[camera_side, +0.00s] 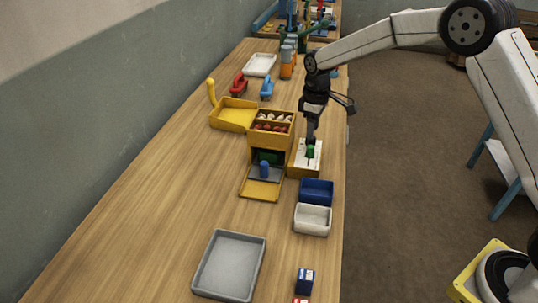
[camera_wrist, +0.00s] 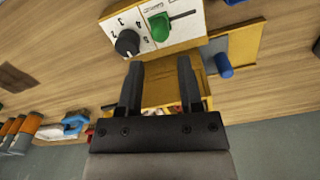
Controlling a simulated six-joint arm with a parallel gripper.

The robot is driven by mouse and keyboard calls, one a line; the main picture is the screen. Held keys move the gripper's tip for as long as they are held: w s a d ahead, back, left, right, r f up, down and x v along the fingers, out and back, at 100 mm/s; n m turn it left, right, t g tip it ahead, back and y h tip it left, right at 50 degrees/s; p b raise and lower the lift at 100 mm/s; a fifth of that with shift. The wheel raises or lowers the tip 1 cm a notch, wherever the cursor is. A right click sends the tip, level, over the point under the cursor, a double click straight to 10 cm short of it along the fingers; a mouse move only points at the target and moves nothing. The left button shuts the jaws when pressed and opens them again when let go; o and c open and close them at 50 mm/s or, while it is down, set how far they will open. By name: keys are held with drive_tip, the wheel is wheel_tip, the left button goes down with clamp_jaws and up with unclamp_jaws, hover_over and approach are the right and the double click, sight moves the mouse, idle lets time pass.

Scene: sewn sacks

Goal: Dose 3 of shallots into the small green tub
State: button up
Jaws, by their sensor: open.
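A yellow dispenser (camera_side: 255,150) stands on the bench. Its top bins hold red bulbs (camera_side: 270,126), which look like shallots, and whitish ones (camera_side: 277,116) behind them. A dark green shape (camera_side: 268,157) sits in the opening below; I cannot tell whether it is the small green tub. A white panel (camera_side: 304,160) beside it carries a green lever (camera_wrist: 159,27) and a black numbered dial (camera_wrist: 127,42).
A blue cylinder (camera_side: 264,170) stands on a grey plate at the dispenser's front. A blue tub (camera_side: 316,190) and a white tub (camera_side: 312,218) stand nearer the camera, with a grey tray (camera_side: 229,265). A yellow scoop (camera_side: 233,114) lies left. The left bench is clear.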

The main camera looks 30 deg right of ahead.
sight(311, 146)
drive_tip(key=shift+f, duration=3.45)
clamp_jaws()
drive_tip(key=shift+r, duration=0.1)
